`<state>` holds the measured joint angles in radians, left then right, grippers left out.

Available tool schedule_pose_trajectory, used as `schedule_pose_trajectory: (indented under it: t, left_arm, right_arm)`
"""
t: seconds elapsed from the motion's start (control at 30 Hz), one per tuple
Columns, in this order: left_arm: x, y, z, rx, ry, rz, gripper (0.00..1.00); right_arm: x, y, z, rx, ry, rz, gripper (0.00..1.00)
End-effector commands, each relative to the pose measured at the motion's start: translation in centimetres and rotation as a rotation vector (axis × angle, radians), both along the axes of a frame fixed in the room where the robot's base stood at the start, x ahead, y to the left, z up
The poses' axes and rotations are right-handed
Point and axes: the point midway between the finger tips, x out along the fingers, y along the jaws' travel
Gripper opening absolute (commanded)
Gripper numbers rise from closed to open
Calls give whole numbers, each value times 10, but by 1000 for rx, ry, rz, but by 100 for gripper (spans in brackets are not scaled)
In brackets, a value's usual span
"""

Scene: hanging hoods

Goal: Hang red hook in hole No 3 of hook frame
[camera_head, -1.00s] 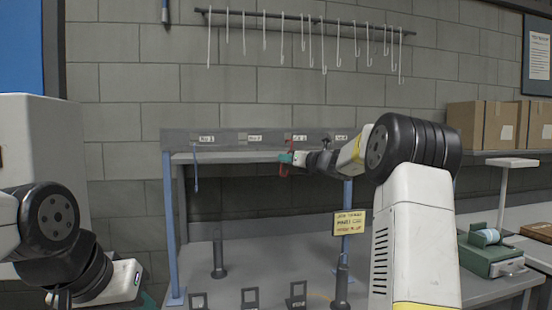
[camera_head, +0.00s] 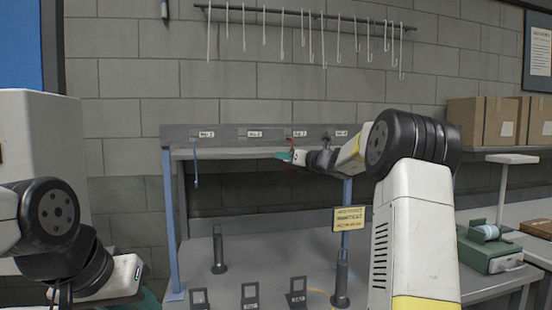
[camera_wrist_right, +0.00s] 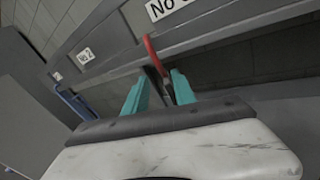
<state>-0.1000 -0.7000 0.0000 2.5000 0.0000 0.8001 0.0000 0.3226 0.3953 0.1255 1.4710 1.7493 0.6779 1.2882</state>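The grey hook frame (camera_head: 225,134) spans the back of the bench, with numbered labels along its front bar. The red hook (camera_head: 290,146) is upright at the No 3 position, its upper end against the bar below the label. In the right wrist view the red hook (camera_wrist_right: 151,52) runs down between the teal fingers of my right gripper (camera_wrist_right: 160,82). The fingers stand apart, with gaps beside the hook. In the head view my right gripper (camera_head: 291,157) is just below the bar. Whether the hook's tip is in the hole cannot be seen. My left gripper (camera_head: 147,300) is barely visible at the bottom edge.
A blue hook (camera_head: 195,166) hangs at No 1. Black stands (camera_head: 250,298) and dark upright posts (camera_head: 219,252) are on the bench. A yellow sign (camera_head: 349,218) is by the right leg. Boxes (camera_head: 487,122) sit on the right shelf.

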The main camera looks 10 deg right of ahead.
Motion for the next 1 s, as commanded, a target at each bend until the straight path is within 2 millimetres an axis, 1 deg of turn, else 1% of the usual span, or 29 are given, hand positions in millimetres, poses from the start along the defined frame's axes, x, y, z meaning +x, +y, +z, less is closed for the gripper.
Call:
schedule_pose_trajectory:
  t: [0.13, 0.23, 0.5, 0.6, 0.7, 0.77, 0.87, 0.9, 0.97, 1.0]
  left_arm:
    - [0, 0, 0, 0, 0, 0, 36]
    - [0, 0, 0, 0, 0, 0, 36]
    - [0, 0, 0, 0, 0, 0, 36]
    - [0, 0, 0, 0, 0, 0, 36]
    - [0, 0, 0, 0, 0, 0, 36]
    - [0, 0, 0, 0, 0, 0, 36]
    - [0, 0, 0, 0, 0, 0, 36]
    - [0, 0, 0, 0, 0, 0, 36]
    - [0, 0, 0, 0, 0, 0, 36]
    - [0, 0, 0, 0, 0, 0, 36]
  right_arm:
    - [-1, -1, 0, 0, 0, -1, 32]
    - [-8, -5, 0, -2, 1, -2, 32]
    - [-49, -26, 1, 0, 1, -3, 32]
    - [-60, -32, 1, -1, 0, -3, 32]
    - [-69, -32, 1, -15, -2, 5, 32]
    - [-78, -23, 2, -61, -8, 25, 32]
    - [-105, 10, -1, -237, -35, 101, 32]
    - [-122, 28, -4, -345, -56, 148, 32]
    - [-154, 56, -11, -537, -97, 234, 32]
    - [-179, 73, -19, -678, -132, 300, 32]
